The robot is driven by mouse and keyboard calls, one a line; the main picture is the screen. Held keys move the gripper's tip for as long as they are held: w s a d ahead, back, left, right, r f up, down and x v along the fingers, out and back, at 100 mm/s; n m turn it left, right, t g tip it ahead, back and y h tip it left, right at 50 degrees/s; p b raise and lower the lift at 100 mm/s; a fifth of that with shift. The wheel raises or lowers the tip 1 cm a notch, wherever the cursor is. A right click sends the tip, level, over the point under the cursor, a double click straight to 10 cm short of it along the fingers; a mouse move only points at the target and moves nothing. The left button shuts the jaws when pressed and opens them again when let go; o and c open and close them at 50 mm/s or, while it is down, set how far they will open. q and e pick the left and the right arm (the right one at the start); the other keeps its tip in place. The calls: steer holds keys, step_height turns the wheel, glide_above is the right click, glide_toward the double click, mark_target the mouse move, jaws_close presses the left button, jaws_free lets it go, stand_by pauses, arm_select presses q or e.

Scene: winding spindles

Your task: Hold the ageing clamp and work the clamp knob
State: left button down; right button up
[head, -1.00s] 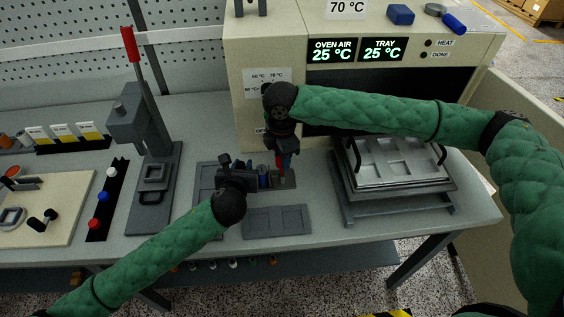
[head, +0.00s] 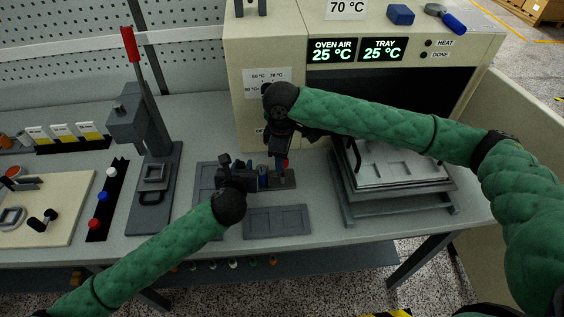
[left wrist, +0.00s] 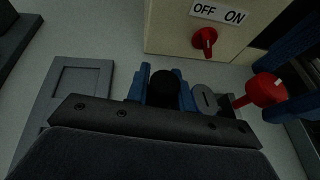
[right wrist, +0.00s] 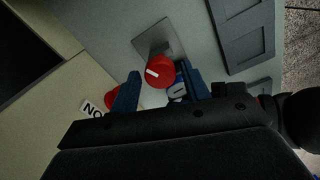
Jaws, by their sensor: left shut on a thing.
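My left gripper (left wrist: 164,90) is shut on the ageing clamp, with its blue fingers on either side of a black part (left wrist: 165,88) of it. A grey round part of the clamp (left wrist: 205,98) shows beside the fingers. The red clamp knob (right wrist: 160,70) has a white mark and also shows in the left wrist view (left wrist: 265,90). My right gripper (right wrist: 158,80) is open, its fingertips apart at either side of the knob and close to it. In the head view both grippers meet over the bench; the hands hide most of the clamp.
The oven (head: 265,60) stands just behind, with a red OFF/ON switch (left wrist: 205,40) on its front. A metal tray stack (head: 400,185) is at the right. Grey recessed plates (head: 275,221) lie near the hands. A lever press (head: 150,140) stands at the left.

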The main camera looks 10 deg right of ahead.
steer(key=shift+o, duration=0.6)
steer(key=n, duration=1.2)
steer(key=shift+n, duration=0.3)
steer(key=c, duration=1.1)
steer(key=m, duration=1.2)
steer(key=shift+m, duration=0.3)
